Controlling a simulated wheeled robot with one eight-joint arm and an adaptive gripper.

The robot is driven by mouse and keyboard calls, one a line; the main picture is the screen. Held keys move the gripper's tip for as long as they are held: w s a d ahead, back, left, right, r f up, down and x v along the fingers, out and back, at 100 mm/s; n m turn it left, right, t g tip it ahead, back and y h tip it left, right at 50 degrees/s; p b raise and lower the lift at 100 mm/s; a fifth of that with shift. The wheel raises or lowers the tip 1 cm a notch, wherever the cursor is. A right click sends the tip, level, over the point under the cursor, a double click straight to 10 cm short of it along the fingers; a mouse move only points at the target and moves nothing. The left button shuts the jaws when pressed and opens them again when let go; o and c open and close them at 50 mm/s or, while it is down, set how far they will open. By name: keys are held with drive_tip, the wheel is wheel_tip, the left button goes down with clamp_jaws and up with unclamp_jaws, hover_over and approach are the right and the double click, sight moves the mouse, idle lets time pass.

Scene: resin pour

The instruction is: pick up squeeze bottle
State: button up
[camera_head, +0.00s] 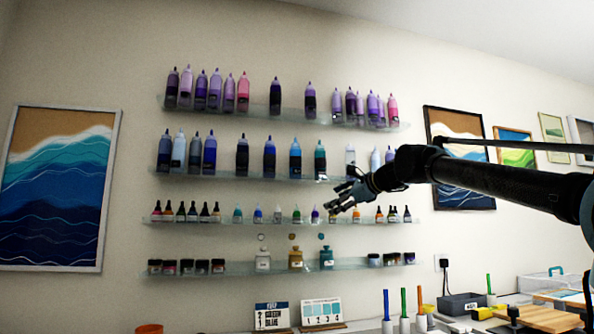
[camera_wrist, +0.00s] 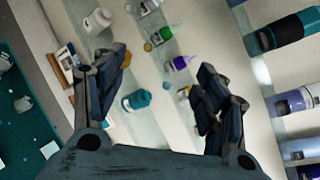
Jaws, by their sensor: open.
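Squeeze bottles stand upright in rows on glass shelves. The top shelf holds purple and pink ones (camera_head: 215,90); the second holds blue ones (camera_head: 209,155) and a teal one (camera_head: 320,160). Small pointed bottles (camera_head: 192,213) stand on the third shelf. I cannot tell which bottle the task means. My gripper (camera_head: 333,197) is open and empty, in front of the third shelf's right half. In the wrist view the open fingers (camera_wrist: 163,62) have a small purple-labelled bottle (camera_wrist: 180,63) and a teal jar (camera_wrist: 137,100) in the gap between them, beyond the fingertips.
Glass shelves (camera_head: 230,177) run along the wall. A bottom shelf holds jars (camera_head: 296,258). Framed pictures (camera_head: 60,190) hang either side. Below are a counter with upright coloured-handled tools (camera_head: 404,310), a grey box (camera_head: 460,304) and cards (camera_head: 321,311).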

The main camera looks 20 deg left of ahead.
drive_tip(key=w+a+r+m+t, duration=0.1)
drive_tip(key=a+r+m, duration=0.15)
drive_tip(key=r, duration=0.25)
drive_tip(key=w+a+r+m+t+y, duration=0.1)
drive_tip(key=w+r+m, duration=0.1)
drive_tip(key=r+m, duration=0.3)
drive_tip(key=w+a+r+m+t, duration=0.1)
drive_tip(key=a+r+m, duration=0.1)
drive_tip(key=r, duration=0.4)
approach(299, 164)
drive_tip(key=x, duration=0.7)
drive_tip(key=shift+w+r, duration=0.1)
drive_tip(key=shift+w, duration=0.25)
drive_tip(key=shift+x, duration=2.7)
drive_tip(key=shift+s+a, duration=0.15)
drive_tip(key=shift+s, duration=0.05)
drive_tip(key=shift+c, duration=0.2)
drive_tip(key=c, duration=1.3)
